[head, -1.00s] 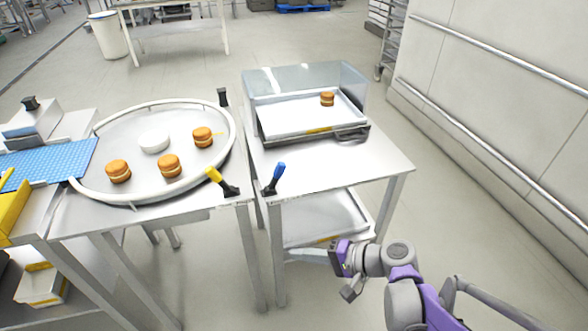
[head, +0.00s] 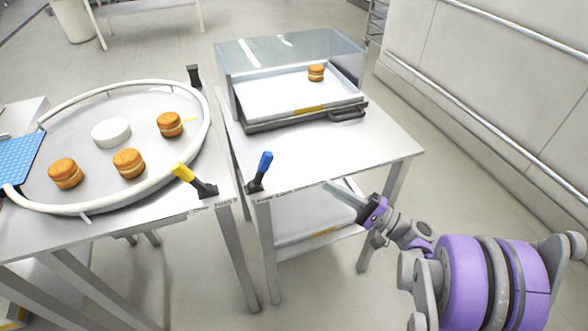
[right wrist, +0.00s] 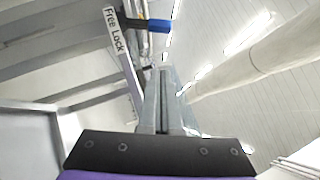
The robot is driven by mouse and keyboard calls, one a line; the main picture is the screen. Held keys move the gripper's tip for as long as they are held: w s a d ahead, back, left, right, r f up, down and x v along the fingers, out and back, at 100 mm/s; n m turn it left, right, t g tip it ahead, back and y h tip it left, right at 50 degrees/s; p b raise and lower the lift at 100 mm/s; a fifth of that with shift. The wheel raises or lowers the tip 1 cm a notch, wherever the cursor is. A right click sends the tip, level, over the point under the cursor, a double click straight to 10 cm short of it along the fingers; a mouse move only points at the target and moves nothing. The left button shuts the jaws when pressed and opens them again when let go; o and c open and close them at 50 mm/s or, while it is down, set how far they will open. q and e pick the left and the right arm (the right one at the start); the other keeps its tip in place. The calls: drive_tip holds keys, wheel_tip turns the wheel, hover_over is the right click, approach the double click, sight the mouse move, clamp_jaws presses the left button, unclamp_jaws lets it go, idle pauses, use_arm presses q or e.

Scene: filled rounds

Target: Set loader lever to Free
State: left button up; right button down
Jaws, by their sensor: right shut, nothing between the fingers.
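A blue-handled lever (head: 262,167) stands on a black base at the front left corner of the right steel table (head: 375,150). Its handle points up, leaning slightly right. In the right wrist view the blue handle (right wrist: 158,26) shows beyond the fingertips, near a label strip (right wrist: 115,32) reading "Free" and "Lock". A yellow-handled lever (head: 184,173) on the left table leans to the left. Neither lever is visibly marked as the loader's. My right gripper (head: 328,185) is shut and empty, in front of the right table's front edge, right of the blue lever and apart from it.
A clear-covered tray (head: 270,97) with one filled round (head: 316,73) sits on the right table. A round turntable (head: 85,110) on the left holds several rounds and a white disc (head: 111,133). A lower shelf (head: 300,215) lies under the right table. Its front right top is clear.

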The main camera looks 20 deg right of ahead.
sight(262, 171)
drive_tip(key=x, duration=0.9)
drive_tip(key=shift+a, duration=0.15)
drive_tip(key=a, duration=0.1)
drive_tip(key=a+r, duration=0.1)
drive_tip(key=a, duration=0.1)
drive_tip(key=shift+w+a+r, duration=0.1)
drive_tip(key=shift+w+r, duration=0.1)
drive_tip(key=shift+w, duration=0.05)
drive_tip(key=shift+a+r+b, duration=0.2)
drive_tip(key=shift+a+b, duration=0.1)
drive_tip(key=shift+a, duration=0.15)
